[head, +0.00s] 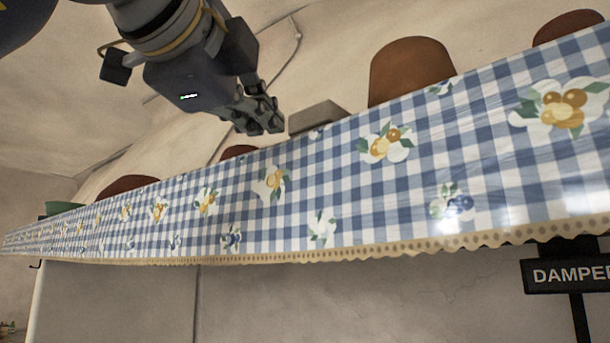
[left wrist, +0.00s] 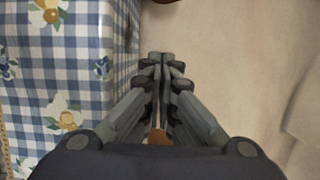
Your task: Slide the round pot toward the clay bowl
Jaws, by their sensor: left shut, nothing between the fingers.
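Several brown, clay-coloured shapes show above the cloth's upper edge in the head view. The largest is a tall rounded brown shape (head: 410,72) right of centre. A second brown shape (head: 572,27) is at the top right corner, a low one (head: 127,186) is at the left, and a small one (head: 238,151) is below my gripper. I cannot tell which is the round pot and which the clay bowl. My left gripper (head: 268,122) is shut and empty, left of the largest shape and apart from it. The left wrist view also shows its closed fingers (left wrist: 164,62). My right gripper is not in view.
A blue-and-white checked cloth (head: 335,195) with fruit prints covers the long ledge. A grey block (head: 317,116) sits between my left gripper and the largest brown shape. A green object (head: 62,207) is at the far left. A dark "DAMPER" sign (head: 565,276) is at lower right.

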